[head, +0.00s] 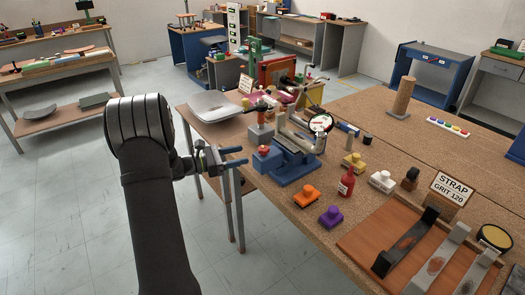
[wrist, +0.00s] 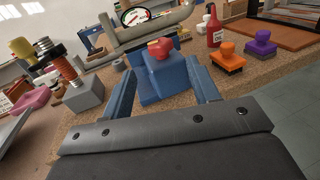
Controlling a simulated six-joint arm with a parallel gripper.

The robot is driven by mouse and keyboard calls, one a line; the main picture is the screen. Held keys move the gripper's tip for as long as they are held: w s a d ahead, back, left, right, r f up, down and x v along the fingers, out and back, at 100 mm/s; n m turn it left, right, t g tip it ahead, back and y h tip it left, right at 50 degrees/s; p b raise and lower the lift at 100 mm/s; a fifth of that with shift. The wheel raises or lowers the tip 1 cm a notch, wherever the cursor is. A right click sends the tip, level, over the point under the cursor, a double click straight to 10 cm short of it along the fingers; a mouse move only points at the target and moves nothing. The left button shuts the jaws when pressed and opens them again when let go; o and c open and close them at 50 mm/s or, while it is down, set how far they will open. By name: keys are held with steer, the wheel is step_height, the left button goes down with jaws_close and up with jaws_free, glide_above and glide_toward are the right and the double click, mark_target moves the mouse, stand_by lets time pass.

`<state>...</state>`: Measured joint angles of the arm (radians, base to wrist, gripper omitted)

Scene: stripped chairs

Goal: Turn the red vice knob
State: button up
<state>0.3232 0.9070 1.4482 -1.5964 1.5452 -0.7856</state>
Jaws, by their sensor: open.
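The red vice knob (head: 264,149) sits on top of a blue block (head: 268,160) at the near left end of the blue vice (head: 298,168). In the wrist view the knob (wrist: 160,48) is ahead and upright between the finger lines, on the blue block (wrist: 163,82). My gripper (head: 245,155) is open and empty, just left of the block in the head view. In the wrist view its two blue fingers (wrist: 162,76) point toward the block, one on each side. I cannot tell whether they touch it.
A grey block with a post (wrist: 83,97) stands left of the vice in the wrist view. A red bottle (head: 346,182), an orange stamp (head: 306,195) and a purple stamp (head: 331,217) stand to the right on the bench. Open floor (head: 90,220) lies left of the bench.

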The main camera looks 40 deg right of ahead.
mark_target(263, 148)
steer(key=x, duration=0.9)
steer(key=shift+f, duration=0.1)
steer(key=c, duration=1)
